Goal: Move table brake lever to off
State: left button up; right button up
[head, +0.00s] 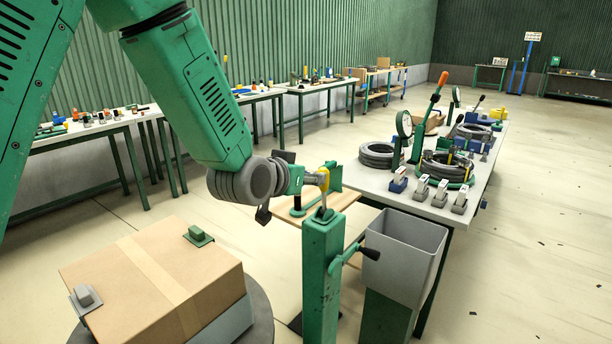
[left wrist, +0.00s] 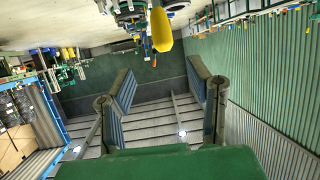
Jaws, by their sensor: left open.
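A green post (head: 322,275) stands in the middle foreground. A short lever with a yellow grip (head: 323,179) rises from its top, and a side lever with a black knob (head: 369,254) sticks out to the right. I cannot tell which is the table brake lever; no off mark is readable. My left gripper (head: 312,181) is by the yellow grip, partly overlapping it. In the left wrist view its two fingers (left wrist: 160,80) are apart with nothing between them. The yellow grip (left wrist: 161,30) appears above the gap; contact is not visible. My right gripper is out of view.
A taped cardboard box (head: 165,275) sits on a round turntable (head: 258,325) at lower left. A grey bin (head: 404,250) stands right of the post. Behind it, a white table (head: 440,212) holds hose coils (head: 378,155), a gauge and an orange-handled lever (head: 438,88). Open floor lies right.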

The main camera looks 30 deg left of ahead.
aim_at(324, 190)
pick_arm(q)
jog(key=shift+c, duration=1.1)
jog(key=shift+s+f, duration=0.1)
jog(key=shift+f, duration=0.05)
jog(key=c, duration=0.7)
jog(key=d+f+n+b, duration=0.1)
jog(key=n, duration=0.1)
jog(key=s+d+f+n+t+h+b, duration=0.1)
jog(key=f+n+b, duration=0.1)
jog(key=s+d+f+n+b, duration=0.1)
jog(key=d+f+n, duration=0.1)
jog(key=shift+s+f+n+t+b, duration=0.15)
jog(key=shift+f+n+t+b, duration=0.1)
jog(key=shift+n+t+b, duration=0.1)
grip_shut()
jog(key=s+a+r+n+t+y+b, duration=0.15)
jog(key=s+a+n+y+b, duration=0.35)
jog(key=n, duration=0.8)
jog(key=w+a+t+h+p, duration=0.1)
jog(key=w, duration=1.2)
jog(key=shift+w, duration=0.3)
